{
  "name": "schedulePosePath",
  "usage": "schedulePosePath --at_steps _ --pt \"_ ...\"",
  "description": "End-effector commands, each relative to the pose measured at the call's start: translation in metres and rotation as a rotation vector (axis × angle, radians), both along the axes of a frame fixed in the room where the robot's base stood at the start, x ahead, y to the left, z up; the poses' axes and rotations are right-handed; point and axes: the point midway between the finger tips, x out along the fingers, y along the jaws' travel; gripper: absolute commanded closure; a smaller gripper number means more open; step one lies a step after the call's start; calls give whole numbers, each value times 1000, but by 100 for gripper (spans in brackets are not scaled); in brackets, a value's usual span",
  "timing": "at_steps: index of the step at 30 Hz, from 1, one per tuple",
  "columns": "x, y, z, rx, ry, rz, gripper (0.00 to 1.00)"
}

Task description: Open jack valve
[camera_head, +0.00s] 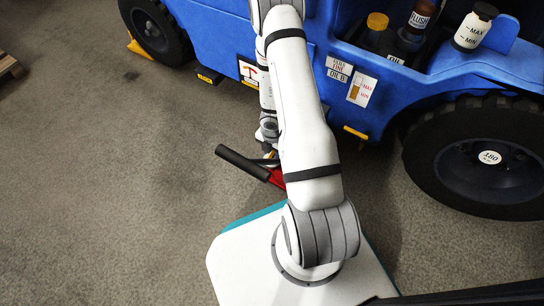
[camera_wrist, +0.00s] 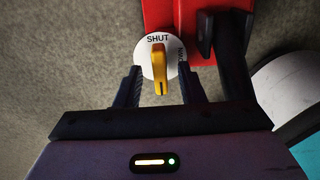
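The jack valve (camera_wrist: 158,57) is a yellow lever on a white round dial (camera_wrist: 146,66) in the wrist view. The lever lies in line with the word SHUT at the dial's top. My gripper (camera_wrist: 160,72) is open, with one finger on each side of the lever and a visible gap to each. The red jack (camera_wrist: 180,20) carries the dial and also shows in the camera_head view (camera_head: 277,178), partly behind my arm. The gripper is mostly hidden there.
The jack's black handle grip (camera_head: 242,163) sticks out to the left. A dark bar (camera_wrist: 230,50) stands close to the right finger. A blue vehicle (camera_head: 215,35) with black wheels (camera_head: 490,158) stands behind.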

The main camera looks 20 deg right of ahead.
Motion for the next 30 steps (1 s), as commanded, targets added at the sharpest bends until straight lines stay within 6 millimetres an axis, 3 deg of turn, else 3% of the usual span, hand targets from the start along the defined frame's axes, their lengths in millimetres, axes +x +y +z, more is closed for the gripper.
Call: schedulePosePath --at_steps 11,24,30 --pt "0 1 -6 0 0 2 65" --pt "0 0 -6 0 0 2 100" --pt "0 0 -6 1 -1 4 100"
